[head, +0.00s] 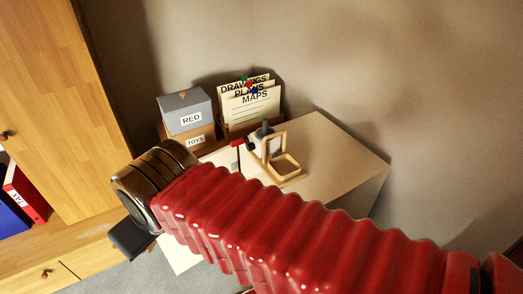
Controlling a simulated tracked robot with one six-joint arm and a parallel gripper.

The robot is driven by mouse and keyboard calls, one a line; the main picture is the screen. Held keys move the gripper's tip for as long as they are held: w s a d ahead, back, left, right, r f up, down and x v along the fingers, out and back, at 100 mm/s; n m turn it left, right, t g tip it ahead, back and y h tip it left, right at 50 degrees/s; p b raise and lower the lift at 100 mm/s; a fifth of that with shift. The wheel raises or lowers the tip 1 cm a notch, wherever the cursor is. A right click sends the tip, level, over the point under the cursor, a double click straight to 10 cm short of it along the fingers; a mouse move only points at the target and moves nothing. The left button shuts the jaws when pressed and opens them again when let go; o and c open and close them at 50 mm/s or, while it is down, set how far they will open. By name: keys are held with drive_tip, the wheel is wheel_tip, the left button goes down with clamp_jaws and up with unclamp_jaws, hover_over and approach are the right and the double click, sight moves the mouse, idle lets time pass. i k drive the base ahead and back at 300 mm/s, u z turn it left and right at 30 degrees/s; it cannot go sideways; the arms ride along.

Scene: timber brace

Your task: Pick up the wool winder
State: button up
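What looks like the wool winder (285,168) stands on a pale table: a light wooden frame with a ring-like base, a pale body, a dark knob on top and a small red part at its left. Its lower front is close behind my red ribbed arm in the picture. My gripper (130,240) shows only as a dark flat piece below the dark metal end of my arm, at left, well apart from the winder. Its fingers are mostly hidden, so I cannot tell whether it is open or shut.
A grey box labelled RED (184,112) sits on a wooden box labelled TOYS (197,141). Beside them stands a holder with papers (252,108) labelled DRAWINGS, PLANS and MAPS. The pale table (335,150) is clear at right. A wooden cabinet (65,100) stands at left.

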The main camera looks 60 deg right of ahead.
sight(280, 168)
drive_tip(key=i, duration=0.85)
drive_tip(key=z, duration=0.05)
